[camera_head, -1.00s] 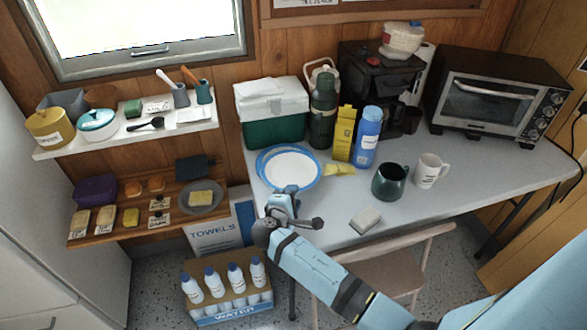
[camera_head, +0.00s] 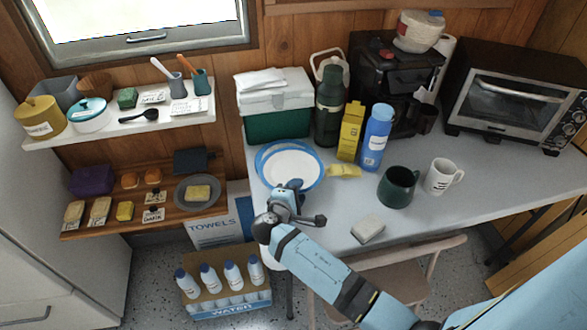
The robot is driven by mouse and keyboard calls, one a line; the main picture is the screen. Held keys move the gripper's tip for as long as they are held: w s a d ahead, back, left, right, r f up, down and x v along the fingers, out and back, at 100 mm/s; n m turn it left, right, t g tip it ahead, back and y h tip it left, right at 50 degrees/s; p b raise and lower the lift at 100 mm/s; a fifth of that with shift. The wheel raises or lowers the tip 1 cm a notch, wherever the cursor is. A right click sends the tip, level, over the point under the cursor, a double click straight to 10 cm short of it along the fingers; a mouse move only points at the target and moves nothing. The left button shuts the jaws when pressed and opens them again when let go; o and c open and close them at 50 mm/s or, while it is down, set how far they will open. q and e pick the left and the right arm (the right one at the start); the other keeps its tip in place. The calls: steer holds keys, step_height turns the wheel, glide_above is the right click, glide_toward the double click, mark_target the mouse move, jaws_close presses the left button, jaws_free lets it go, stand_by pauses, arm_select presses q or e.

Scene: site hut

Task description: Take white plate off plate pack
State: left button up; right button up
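The plate pack (camera_head: 262,157) lies on the grey table near its left end, showing as a blue rim. A white plate (camera_head: 291,166) lies on top of it, inside the blue rim. My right gripper (camera_head: 292,186) is at the near edge of the pack, and its fingertips overlap the front of the rim in the picture. I cannot tell whether it touches the plate or how far its fingers are apart. My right arm comes in from the lower right. My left gripper is out of view.
A green cooler (camera_head: 277,122), green flask (camera_head: 329,103), yellow carton (camera_head: 350,130) and blue bottle (camera_head: 375,137) stand behind the plates. A yellow cloth (camera_head: 343,170) lies just right of them. A green mug (camera_head: 397,187), white mug (camera_head: 441,177) and pale block (camera_head: 368,229) are farther right.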

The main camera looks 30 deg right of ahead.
steer(key=shift+a, duration=0.1)
steer(key=c, duration=0.3)
jaws_close()
steer(key=shift+r, duration=0.1)
